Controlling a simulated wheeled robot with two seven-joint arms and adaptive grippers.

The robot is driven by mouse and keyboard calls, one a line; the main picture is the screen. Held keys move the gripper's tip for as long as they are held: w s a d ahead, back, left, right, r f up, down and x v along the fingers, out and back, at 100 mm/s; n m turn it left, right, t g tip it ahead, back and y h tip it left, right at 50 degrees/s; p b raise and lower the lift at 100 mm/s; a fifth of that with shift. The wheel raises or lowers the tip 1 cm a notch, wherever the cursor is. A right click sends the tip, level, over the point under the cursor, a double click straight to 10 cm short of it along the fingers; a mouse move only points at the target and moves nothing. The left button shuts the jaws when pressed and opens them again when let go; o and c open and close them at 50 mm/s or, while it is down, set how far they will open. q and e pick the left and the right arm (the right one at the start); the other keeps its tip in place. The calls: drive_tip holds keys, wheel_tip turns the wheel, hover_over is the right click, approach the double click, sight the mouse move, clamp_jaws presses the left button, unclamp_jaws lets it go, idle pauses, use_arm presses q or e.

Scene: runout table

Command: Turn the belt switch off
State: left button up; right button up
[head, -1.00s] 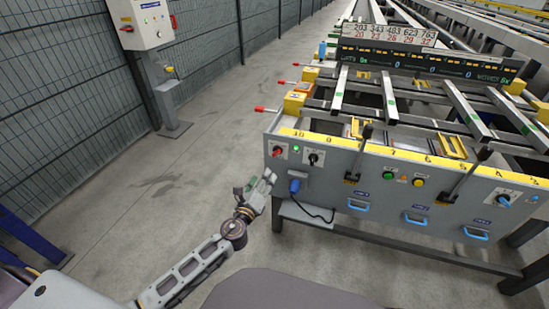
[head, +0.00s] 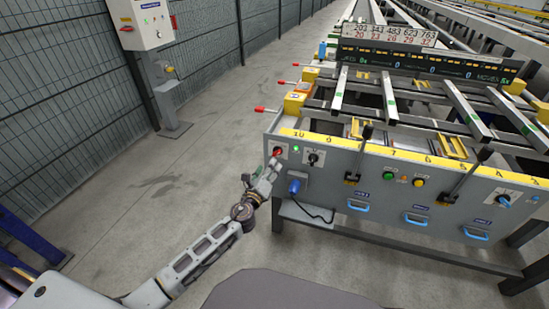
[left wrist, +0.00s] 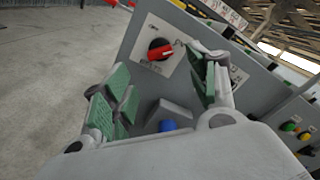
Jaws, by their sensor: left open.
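The belt switch may be the red rotary knob (left wrist: 160,50) on a white plate, seen in the left wrist view; its label is too small to read. It also shows at the panel's left end in the head view (head: 277,152). My left gripper (head: 272,166) is just in front of and below this knob in the head view. In the left wrist view its green-padded fingers (left wrist: 160,92) are apart with nothing between them, and the knob stands beyond them. I cannot tell whether a fingertip touches the panel. My right gripper is not in view.
A black knob (head: 313,158) sits right of the red one, with a small green light (head: 295,148) between. A blue plug (head: 295,186) with a black cable is below. Levers and buttons line the grey panel (head: 335,190). Open floor (head: 180,210) lies left.

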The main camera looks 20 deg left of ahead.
sight(276, 155)
use_arm(q)
drive_tip(key=shift+w+d+b, duration=0.15)
drive_tip(key=shift+w+b, duration=0.3)
drive_tip(key=shift+w, duration=3.4)
drive_tip(key=c, duration=1)
